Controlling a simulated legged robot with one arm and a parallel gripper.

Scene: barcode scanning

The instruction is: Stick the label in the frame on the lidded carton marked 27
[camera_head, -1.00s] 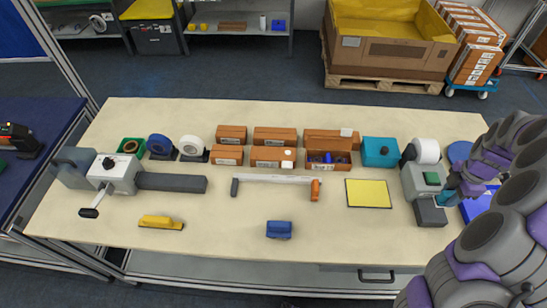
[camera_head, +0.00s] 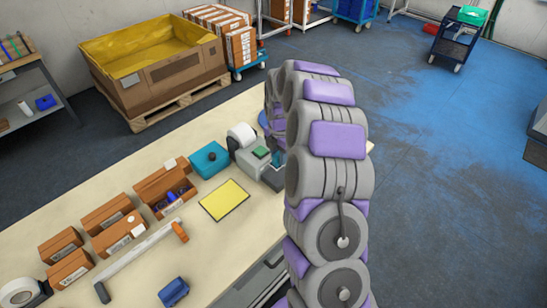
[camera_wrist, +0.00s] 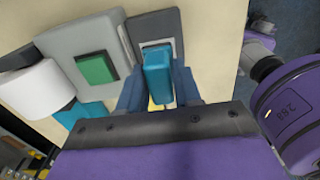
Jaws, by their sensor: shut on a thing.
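My gripper (camera_wrist: 158,88) is shut on a teal block-shaped tool (camera_wrist: 157,72). In the wrist view the tool is over a grey frame (camera_wrist: 174,22) with a dark opening beside the label printer (camera_wrist: 60,45). Whether it touches the frame is unclear, and any label is hidden beneath it. In the head view my arm covers most of the gripper and frame beside the printer (camera_head: 250,158). Several brown cartons, such as one at the back (camera_head: 107,215) and one in front (camera_head: 118,236), stand left on the table. Their numbers are too small to read.
A yellow pad (camera_head: 224,200), a teal box (camera_head: 209,160) and an open carton of dark parts (camera_head: 171,199) lie between cartons and printer. A white bar with an orange end (camera_head: 140,248) and a blue block (camera_head: 173,292) are nearer.

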